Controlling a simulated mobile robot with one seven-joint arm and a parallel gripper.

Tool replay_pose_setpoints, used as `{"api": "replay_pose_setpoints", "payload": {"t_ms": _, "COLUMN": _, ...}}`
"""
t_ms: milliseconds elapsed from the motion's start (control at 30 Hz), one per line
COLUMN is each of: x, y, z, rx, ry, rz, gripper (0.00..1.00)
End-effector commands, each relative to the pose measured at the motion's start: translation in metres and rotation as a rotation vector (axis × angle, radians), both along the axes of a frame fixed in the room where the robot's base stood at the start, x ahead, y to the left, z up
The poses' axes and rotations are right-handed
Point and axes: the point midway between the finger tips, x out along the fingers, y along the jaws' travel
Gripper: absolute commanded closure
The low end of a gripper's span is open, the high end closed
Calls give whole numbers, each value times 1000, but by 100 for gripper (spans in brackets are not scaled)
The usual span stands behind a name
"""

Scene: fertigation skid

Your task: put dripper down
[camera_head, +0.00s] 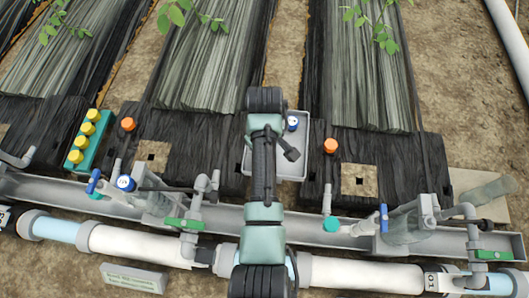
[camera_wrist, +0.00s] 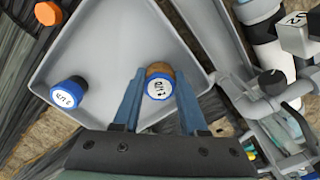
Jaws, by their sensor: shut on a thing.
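My gripper (camera_wrist: 159,78) is shut on a dripper (camera_wrist: 158,88), which has a blue rim and a white printed face; a brown part shows behind it. In the wrist view the held dripper is over the floor of a grey tray (camera_wrist: 110,52); I cannot tell whether it touches. A second blue-rimmed dripper (camera_wrist: 68,93) with a dark body is at the tray's left side. In the head view my arm covers the gripper and part of the tray (camera_head: 303,165); a blue-and-white dripper (camera_head: 292,122) shows at the tray's back.
A teal rack (camera_head: 88,150) with yellow tops stands left. Orange caps (camera_head: 128,124) (camera_head: 330,146) stand on dark mats. Pipes and valves (camera_head: 345,272) run along the front.

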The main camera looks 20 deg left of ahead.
Motion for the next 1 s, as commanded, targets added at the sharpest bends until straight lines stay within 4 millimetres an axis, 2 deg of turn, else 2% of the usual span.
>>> {"api": "replay_pose_setpoints", "payload": {"t_ms": 133, "x": 0, "y": 0, "z": -4, "rx": 0, "ry": 0, "rz": 0, "gripper": 100}}
{"api": "replay_pose_setpoints", "payload": {"t_ms": 167, "x": 0, "y": 0, "z": -3, "rx": 0, "ry": 0, "rz": 0, "gripper": 53}}
{"api": "replay_pose_setpoints", "payload": {"t_ms": 300, "x": 0, "y": 0, "z": -3, "rx": 0, "ry": 0, "rz": 0, "gripper": 28}}
{"api": "replay_pose_setpoints", "payload": {"t_ms": 667, "x": 0, "y": 0, "z": 2, "rx": 0, "ry": -1, "rz": 0, "gripper": 28}}
{"api": "replay_pose_setpoints", "payload": {"t_ms": 867, "x": 1, "y": 0, "z": 31, "rx": 1, "ry": -2, "rz": 0, "gripper": 28}}
{"api": "replay_pose_setpoints", "payload": {"t_ms": 1000, "x": 1, "y": 0, "z": 60, "rx": 1, "ry": -3, "rz": 0, "gripper": 28}}
